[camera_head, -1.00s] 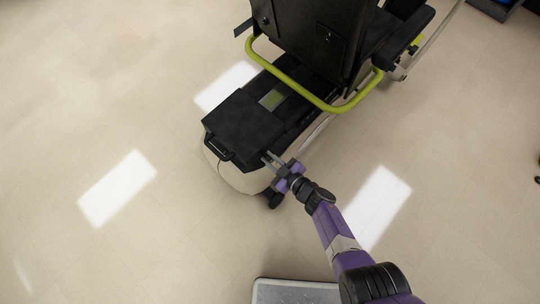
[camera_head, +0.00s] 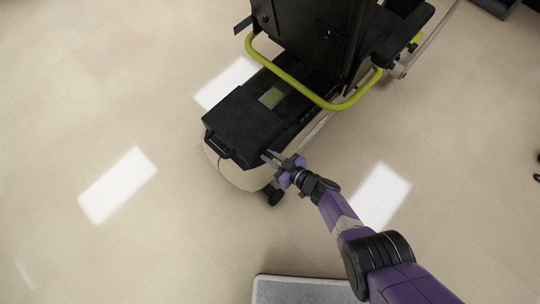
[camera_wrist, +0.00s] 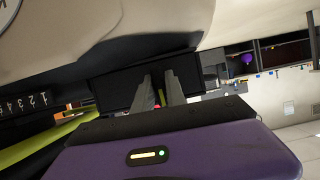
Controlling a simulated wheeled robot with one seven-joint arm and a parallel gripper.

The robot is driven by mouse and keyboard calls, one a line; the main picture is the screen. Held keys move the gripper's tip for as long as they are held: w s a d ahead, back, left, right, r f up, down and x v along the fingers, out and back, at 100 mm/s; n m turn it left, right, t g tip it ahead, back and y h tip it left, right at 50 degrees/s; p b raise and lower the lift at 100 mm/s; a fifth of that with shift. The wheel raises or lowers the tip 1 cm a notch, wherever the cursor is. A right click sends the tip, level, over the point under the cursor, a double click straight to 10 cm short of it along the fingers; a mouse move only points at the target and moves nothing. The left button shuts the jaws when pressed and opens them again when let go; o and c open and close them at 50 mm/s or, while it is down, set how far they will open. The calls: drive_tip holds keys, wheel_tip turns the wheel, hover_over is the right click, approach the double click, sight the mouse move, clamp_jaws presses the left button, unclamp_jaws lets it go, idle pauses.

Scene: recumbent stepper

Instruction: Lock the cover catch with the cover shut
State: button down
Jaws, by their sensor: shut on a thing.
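The black cover (camera_head: 243,121) lies flat and looks shut on the rear of the recumbent stepper, with a dark handle (camera_head: 217,147) on its near left end. My gripper (camera_head: 269,155) is at the cover's near right corner, fingers pointing left in the head view. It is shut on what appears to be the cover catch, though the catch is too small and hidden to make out. In the wrist view my gripper (camera_wrist: 158,82) shows two grey fingers with a narrow gap, against a dark panel.
The stepper's black seat (camera_head: 318,40) and yellow-green bar (camera_head: 300,88) rise beyond the cover. A small wheel (camera_head: 273,196) sits under the rear end, below my gripper. A grey platform (camera_head: 300,291) is at the bottom.

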sight(272, 158)
drive_tip(key=c, duration=1.4)
unclamp_jaws()
drive_tip(key=shift+o, duration=0.2)
drive_tip(key=p+v, duration=0.4)
drive_tip(key=v, duration=0.2)
drive_tip(key=shift+r+p, duration=0.2)
drive_tip(key=shift+p, duration=0.1)
drive_tip(key=shift+p+v, duration=0.35)
drive_tip(key=shift+v, duration=0.4)
drive_tip(key=shift+f, duration=0.15)
